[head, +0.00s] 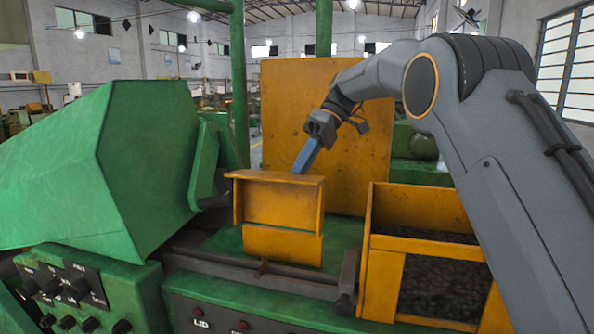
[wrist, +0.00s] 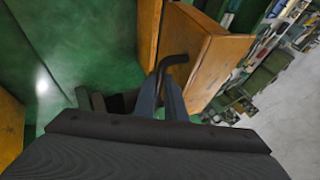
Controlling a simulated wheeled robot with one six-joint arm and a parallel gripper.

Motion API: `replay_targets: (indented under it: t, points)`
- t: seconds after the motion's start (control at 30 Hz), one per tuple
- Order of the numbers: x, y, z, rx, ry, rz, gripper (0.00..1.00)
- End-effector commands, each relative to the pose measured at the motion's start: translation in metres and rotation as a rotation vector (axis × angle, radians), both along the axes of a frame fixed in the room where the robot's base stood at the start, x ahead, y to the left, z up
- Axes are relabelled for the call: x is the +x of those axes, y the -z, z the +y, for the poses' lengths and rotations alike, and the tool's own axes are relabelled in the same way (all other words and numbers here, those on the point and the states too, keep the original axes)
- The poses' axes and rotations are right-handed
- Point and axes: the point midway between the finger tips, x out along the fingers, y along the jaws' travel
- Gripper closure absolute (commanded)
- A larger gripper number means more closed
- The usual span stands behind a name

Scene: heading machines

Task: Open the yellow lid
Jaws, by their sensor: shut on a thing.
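The yellow lid (head: 283,203) is a worn, box-like yellow piece with a flat top ledge, in the middle of the green machine in the head view. In the wrist view its yellow panel (wrist: 205,60) stands tilted, with a bent black handle (wrist: 174,61) at its near edge. My gripper (head: 306,157) reaches down to the back of the lid's top ledge, and its tips are hidden there in the head view. In the wrist view my gripper (wrist: 160,88) is shut on the black handle, with the fingers around its lower end.
A large yellow panel (head: 285,95) stands upright behind the lid. A yellow bin (head: 383,275) with dark contents is at the right. A green housing (head: 120,170) and a control panel (head: 75,288) are at the left. A dark rail (head: 265,272) runs in front of the lid.

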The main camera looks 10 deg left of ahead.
Motion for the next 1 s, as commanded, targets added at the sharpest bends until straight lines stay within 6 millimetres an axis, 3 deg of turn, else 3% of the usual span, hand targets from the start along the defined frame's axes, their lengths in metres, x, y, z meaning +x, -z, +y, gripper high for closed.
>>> replay_targets:
  t: [0.03,0.47,0.5,0.6,1.0]
  points:
    - [-0.0007,0.0085,-0.0014,-0.010,-0.004,0.017,1.00]
    - [-0.0002,0.0091,-0.0009,-0.010,-0.004,0.023,1.00]
    - [-0.0002,0.0091,-0.0008,-0.010,-0.004,0.023,0.84]
    - [-0.0001,0.0075,-0.0005,-0.007,-0.003,0.020,0.71]
    - [0.0006,0.0032,0.0001,-0.001,-0.002,0.013,0.71]
